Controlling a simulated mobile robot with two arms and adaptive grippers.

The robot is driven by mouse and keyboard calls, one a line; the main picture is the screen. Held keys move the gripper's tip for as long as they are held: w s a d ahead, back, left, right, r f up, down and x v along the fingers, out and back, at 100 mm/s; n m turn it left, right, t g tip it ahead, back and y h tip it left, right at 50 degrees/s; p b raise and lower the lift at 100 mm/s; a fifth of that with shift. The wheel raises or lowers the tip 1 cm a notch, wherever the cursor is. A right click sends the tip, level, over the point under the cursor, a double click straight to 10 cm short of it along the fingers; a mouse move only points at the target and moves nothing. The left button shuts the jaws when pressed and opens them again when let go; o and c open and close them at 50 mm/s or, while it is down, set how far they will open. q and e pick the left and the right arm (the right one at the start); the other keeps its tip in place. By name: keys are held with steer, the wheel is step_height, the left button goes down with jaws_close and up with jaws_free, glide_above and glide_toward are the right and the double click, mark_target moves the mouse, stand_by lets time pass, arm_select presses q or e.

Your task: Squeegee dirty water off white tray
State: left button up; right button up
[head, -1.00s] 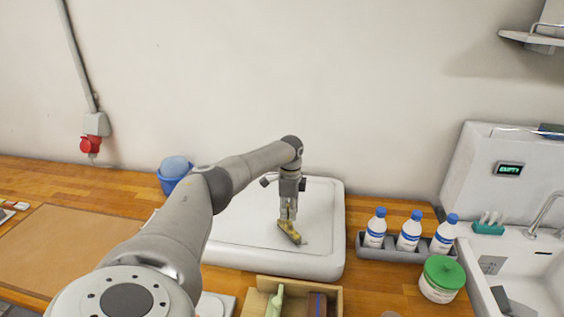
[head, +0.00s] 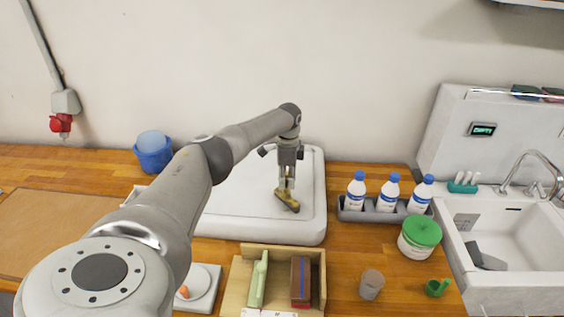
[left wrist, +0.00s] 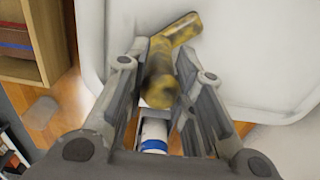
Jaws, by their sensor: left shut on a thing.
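The white tray (head: 240,225) lies on the wooden counter, with a raised rim; it also fills much of the left wrist view (left wrist: 255,45). My left gripper (head: 287,187) is over the right part of the tray, pointing down. It is shut on a yellow and dark mottled tool (head: 288,201), which looks like the squeegee. In the left wrist view the tool (left wrist: 165,58) sits between the fingers (left wrist: 155,85), with a cross piece at its far end. I cannot tell whether the tool touches the tray. No clear dirty water shows on the visible tray. My right gripper is not in view.
A grey rack (head: 350,214) of blue-capped bottles and a green-lidded tub (head: 420,233) stand right of the tray. A wooden box (head: 279,270) is in front, a blue bucket (head: 153,158) behind left. A sink (head: 510,245) is far right.

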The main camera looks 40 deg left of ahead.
arm_select(q)
steer(key=shift+w+d, duration=0.55)
steer(key=shift+d, duration=0.2)
steer(key=shift+s+d, duration=0.4)
steer(key=shift+s, duration=0.15)
steer(key=s+a, duration=1.1)
steer(key=s, duration=0.1)
steer(key=shift+a+f, duration=0.15)
steer(key=shift+a, duration=0.2)
steer(key=shift+w+d, duration=0.4)
steer(key=shift+d, duration=0.2)
steer(key=shift+w+d, duration=0.35)
steer(key=shift+d, duration=0.25)
jaws_close()
steer(key=shift+w+d+r, duration=0.15)
steer(key=shift+w+d, duration=2.25)
steer(key=shift+d, duration=0.3)
steer(key=shift+w+d+r, duration=0.1)
steer(key=shift+w+d, duration=2.3)
steer(key=shift+d, duration=0.25)
